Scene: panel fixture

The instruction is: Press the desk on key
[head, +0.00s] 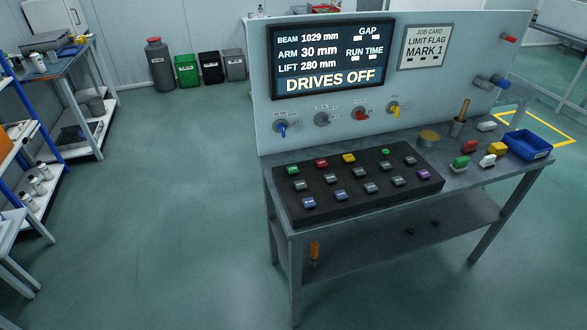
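The black key desk (380,200) lies on the metal bench below the upright panel (350,128). It carries several rows of keys. The back row has a green key (293,170), a red key (321,163), a yellow key (348,158) and another green key (386,152). The key labels are too small to read, so I cannot tell which is desk on. The screen (327,60) reads DRIVES OFF. Neither gripper is in view.
Blue, grey, red and yellow knobs (360,115) sit on the panel above the keys. Right of the desk are loose coloured blocks (461,162), a blue bin (527,145) and a cup with a wooden handle (458,127). Floor (170,210) left of the bench is clear.

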